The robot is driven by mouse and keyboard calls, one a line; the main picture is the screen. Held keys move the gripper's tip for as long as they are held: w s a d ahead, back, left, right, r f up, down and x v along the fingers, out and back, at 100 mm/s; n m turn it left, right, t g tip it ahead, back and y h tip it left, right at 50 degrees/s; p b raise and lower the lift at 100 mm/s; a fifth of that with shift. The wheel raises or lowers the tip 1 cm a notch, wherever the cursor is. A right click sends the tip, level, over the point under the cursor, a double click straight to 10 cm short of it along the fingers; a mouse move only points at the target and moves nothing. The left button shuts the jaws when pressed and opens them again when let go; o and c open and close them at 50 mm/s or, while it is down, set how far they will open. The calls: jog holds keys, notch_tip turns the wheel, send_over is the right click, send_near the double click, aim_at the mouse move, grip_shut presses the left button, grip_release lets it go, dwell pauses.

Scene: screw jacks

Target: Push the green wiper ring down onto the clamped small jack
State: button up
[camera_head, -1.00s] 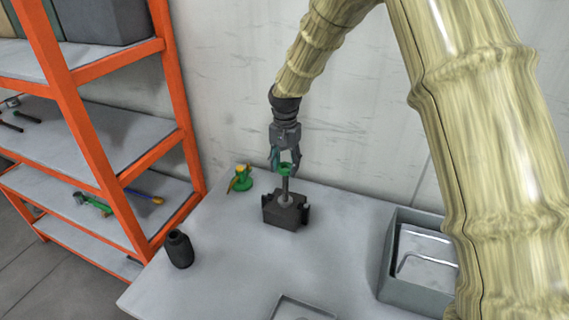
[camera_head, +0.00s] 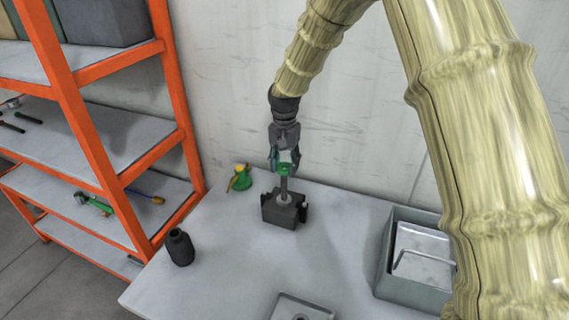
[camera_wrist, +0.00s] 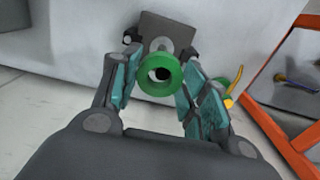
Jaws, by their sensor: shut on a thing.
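The green wiper ring (camera_head: 284,170) is at the top of the small jack's grey upright rod (camera_head: 284,185). It also shows in the wrist view (camera_wrist: 160,74), with a dark hole partly filled by something light. The jack stands upright in a dark clamp block (camera_head: 279,214), its lower part hidden there. My gripper (camera_head: 284,164) points down over the jack and is shut on the ring. In the wrist view its teal-padded fingers (camera_wrist: 158,82) lie on either side of the ring. I cannot tell how far the rod passes through the ring.
A green item with yellow parts (camera_head: 240,179) stands left of the clamp. A black bottle (camera_head: 180,248) is at the table's left edge. A grey bin (camera_head: 390,284) is at right, a shallow tray (camera_head: 275,310) in front. An orange-framed shelf (camera_head: 90,130) stands left; the wall is behind.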

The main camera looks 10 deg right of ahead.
jog(key=shift+s+r, duration=0.15)
jog(key=shift+f, duration=0.5)
jog(key=shift+f+b, duration=0.4)
jog(key=shift+f, duration=0.3)
jog(key=shift+f, duration=0.35)
jog(key=c, duration=0.4)
jog(key=shift+o, duration=0.2)
jog(key=shift+f, duration=0.2)
jog(key=shift+f+b, duration=0.3)
jog(key=shift+f, duration=0.05)
jog(key=shift+w+f+b, duration=0.15)
jog(key=shift+f+b, duration=0.1)
jog(key=shift+f, duration=0.45)
jog(key=shift+w+f+b, duration=0.15)
jog(key=shift+f+b, duration=0.05)
jog(key=shift+f, duration=0.5)
jog(key=shift+c, duration=0.2)
jog(key=shift+w+f, duration=0.1)
jog(key=shift+f, duration=0.2)
